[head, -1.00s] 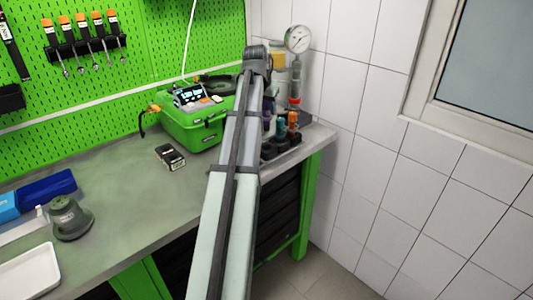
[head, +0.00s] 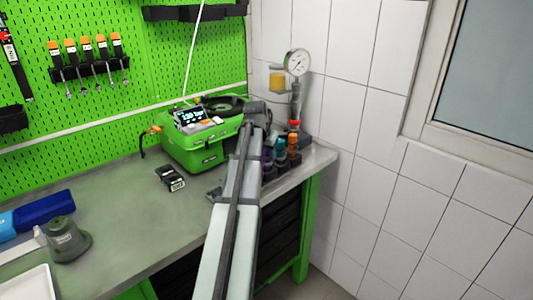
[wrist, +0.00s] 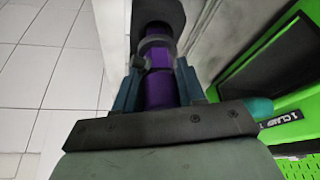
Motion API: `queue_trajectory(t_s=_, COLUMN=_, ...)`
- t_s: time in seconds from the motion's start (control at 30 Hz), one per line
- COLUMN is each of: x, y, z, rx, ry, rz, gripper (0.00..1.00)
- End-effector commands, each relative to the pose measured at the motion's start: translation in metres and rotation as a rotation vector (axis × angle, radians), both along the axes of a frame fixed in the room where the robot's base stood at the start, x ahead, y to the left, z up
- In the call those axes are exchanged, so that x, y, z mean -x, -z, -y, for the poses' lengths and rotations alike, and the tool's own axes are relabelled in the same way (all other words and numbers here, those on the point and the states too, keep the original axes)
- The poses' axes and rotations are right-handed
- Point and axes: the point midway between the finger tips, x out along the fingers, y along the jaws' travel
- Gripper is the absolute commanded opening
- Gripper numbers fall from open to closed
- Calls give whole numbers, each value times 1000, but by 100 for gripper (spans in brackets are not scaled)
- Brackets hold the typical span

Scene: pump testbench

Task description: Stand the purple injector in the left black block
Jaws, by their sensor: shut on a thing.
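In the wrist view, the purple injector (wrist: 159,88) is between the two bluish fingers of my gripper (wrist: 158,92), which is shut on it. A grey collar surrounds its middle, and a dark part covers its far end. In the head view my arm hides most of the gripper. A purple injector shape (head: 266,157) shows just right of my arm; I cannot tell whether it is the held one. A small dark piece (head: 213,193) shows at my arm's left edge on the bench; I cannot tell whether it is the left black block.
A green case (head: 203,145) with a display is behind. A small black device (head: 170,178) lies on the bench; the bench's middle is mostly clear.

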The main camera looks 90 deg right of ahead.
Motion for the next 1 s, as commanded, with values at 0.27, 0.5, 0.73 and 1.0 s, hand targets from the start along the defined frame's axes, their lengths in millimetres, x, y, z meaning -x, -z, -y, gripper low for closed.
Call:
queue_trajectory(t_s=0.27, x=0, y=1, z=0, rx=1, ry=0, rz=0, gripper=0)
queue_trajectory(t_s=0.5, x=0, y=7, z=0, rx=1, ry=0, rz=0, gripper=0)
queue_trajectory(t_s=0.73, x=0, y=7, z=0, rx=1, ry=0, rz=0, gripper=58)
queue_trajectory(t_s=1.0, x=0, y=7, z=0, rx=0, ry=0, rz=0, gripper=65)
